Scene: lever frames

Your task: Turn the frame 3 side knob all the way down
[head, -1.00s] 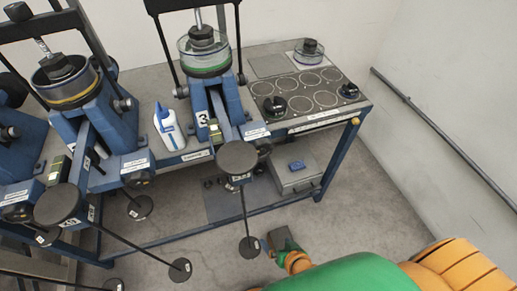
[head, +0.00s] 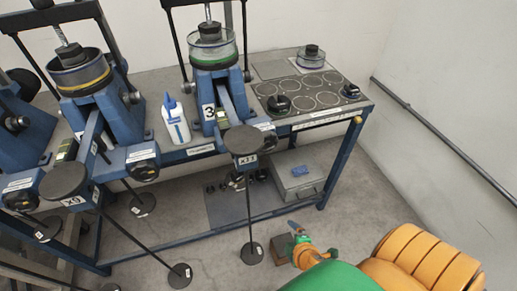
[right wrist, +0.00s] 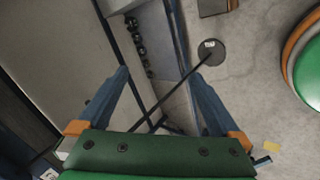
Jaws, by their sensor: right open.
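Frame 3 (head: 212,87) is a blue lever frame with a "3" label, standing on the bench in the head view. Its side knob (head: 269,141) is dark and sits low on its right side, below a white label, partly behind the round black disc (head: 243,139) marked x11. My right gripper (head: 292,235) is in front of the bench, below and right of the knob, well apart from it. In the right wrist view its blue fingers (right wrist: 160,76) are spread, with nothing gripped. The knob cannot be made out there. My left gripper is out of view.
A hanging rod with a bottom weight disc (head: 252,253) is just left of my right gripper; that disc also shows in the wrist view (right wrist: 210,50). A white bottle (head: 176,122) stands left of frame 3. A grey box (head: 299,184) is under the bench.

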